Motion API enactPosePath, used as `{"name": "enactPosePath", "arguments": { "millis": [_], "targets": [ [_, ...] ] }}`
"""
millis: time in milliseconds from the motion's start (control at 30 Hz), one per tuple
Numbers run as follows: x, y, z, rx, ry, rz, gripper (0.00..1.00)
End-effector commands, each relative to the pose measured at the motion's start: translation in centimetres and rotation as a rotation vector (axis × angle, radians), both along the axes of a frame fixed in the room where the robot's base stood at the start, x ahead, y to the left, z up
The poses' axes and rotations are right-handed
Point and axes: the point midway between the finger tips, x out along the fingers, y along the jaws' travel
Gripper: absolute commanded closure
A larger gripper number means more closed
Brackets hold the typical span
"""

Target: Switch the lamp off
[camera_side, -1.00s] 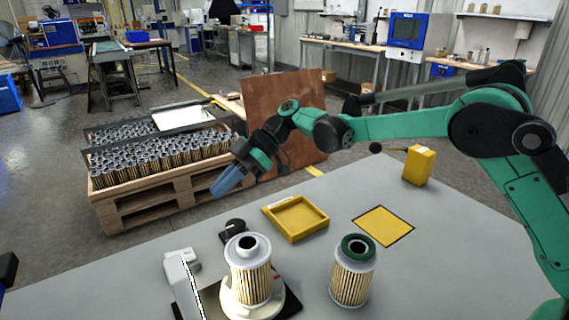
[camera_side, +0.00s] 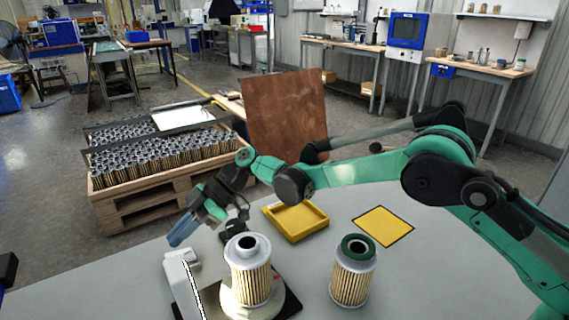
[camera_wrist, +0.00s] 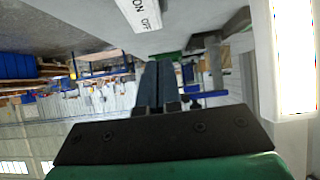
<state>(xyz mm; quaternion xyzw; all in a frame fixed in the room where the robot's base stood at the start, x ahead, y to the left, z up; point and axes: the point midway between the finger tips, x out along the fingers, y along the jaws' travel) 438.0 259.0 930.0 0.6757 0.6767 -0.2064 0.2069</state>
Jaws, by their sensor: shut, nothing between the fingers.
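The lamp (camera_side: 178,288) is a white upright housing at the front left of the table in the side view, with a bright, lit strip along it. In the wrist view its glowing panel (camera_wrist: 296,55) fills the right edge. A white plate marked ON and OFF (camera_wrist: 140,13) shows at the top of the wrist view, just beyond my fingertips; which way the switch is set cannot be told. My gripper (camera_side: 176,240) is shut and empty, its blue fingers pointing down and left just above the lamp's top. In the wrist view the gripper (camera_wrist: 156,68) has its fingers together.
A pleated filter (camera_side: 248,278) stands on a white round base right of the lamp. Another filter with a green top (camera_side: 352,280) stands further right. Behind them lie a yellow tray (camera_side: 299,237) and a yellow square (camera_side: 383,226). A crate of filters (camera_side: 125,208) is beyond the table.

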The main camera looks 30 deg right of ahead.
Motion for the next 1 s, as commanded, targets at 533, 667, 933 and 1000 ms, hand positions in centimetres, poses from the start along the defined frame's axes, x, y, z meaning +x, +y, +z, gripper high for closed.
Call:
{"name": "enactPosePath", "arguments": {
  "millis": [533,667,933,1000],
  "targets": [
    [0.0,0.4,-3.0,-0.001,0.001,-0.002,1.00],
    [0.0,0.4,-3.0,-0.006,0.000,-0.001,1.00],
    [0.0,0.7,-3.5,-0.072,0.001,-0.001,1.00],
    [0.0,0.7,-3.5,-0.072,0.001,-0.001,1.00]
  ]
}}
